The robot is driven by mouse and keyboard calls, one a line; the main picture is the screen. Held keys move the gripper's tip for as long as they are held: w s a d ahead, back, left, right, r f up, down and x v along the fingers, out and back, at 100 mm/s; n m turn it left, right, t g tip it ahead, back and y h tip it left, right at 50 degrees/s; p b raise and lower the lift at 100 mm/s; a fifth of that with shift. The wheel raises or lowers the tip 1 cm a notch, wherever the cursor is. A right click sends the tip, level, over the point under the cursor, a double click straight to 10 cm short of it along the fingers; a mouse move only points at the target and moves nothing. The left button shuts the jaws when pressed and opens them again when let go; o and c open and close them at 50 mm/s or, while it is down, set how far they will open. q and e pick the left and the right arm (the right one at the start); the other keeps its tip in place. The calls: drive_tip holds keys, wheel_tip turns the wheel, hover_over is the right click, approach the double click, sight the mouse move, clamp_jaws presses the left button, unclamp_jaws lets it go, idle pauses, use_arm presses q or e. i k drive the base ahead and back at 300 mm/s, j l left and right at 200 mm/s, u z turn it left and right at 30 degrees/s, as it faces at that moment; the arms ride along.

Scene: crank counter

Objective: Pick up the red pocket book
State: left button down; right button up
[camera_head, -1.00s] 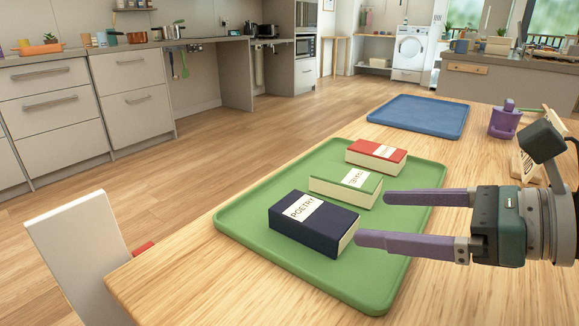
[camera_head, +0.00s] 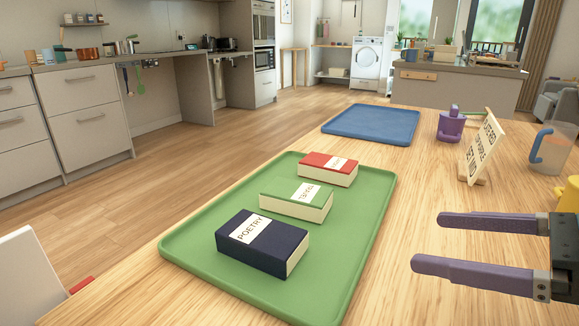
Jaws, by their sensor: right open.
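The red pocket book (camera_head: 321,165) lies flat at the far end of the green tray (camera_head: 343,262). It has a white label and cream page edges. A green book (camera_head: 283,199) lies in the tray's middle, and a dark blue book labelled POETRY (camera_head: 250,249) lies nearest. The three books form a row with small gaps. My right gripper (camera_head: 428,242) comes in from the right. Its two purple fingers are apart and empty, over the wooden table to the right of the tray. It touches no book. My left gripper is not in view.
An empty blue tray (camera_head: 371,124) lies farther back on the table. To its right stand a purple holder (camera_head: 451,127), a leaning lettered sign (camera_head: 482,150) and a clear mug (camera_head: 553,148). A yellow object (camera_head: 569,196) shows at the right edge. A white chair back (camera_head: 29,278) stands left of the table.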

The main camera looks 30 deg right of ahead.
sight(338, 171)
drive_tip(key=z, duration=0.95)
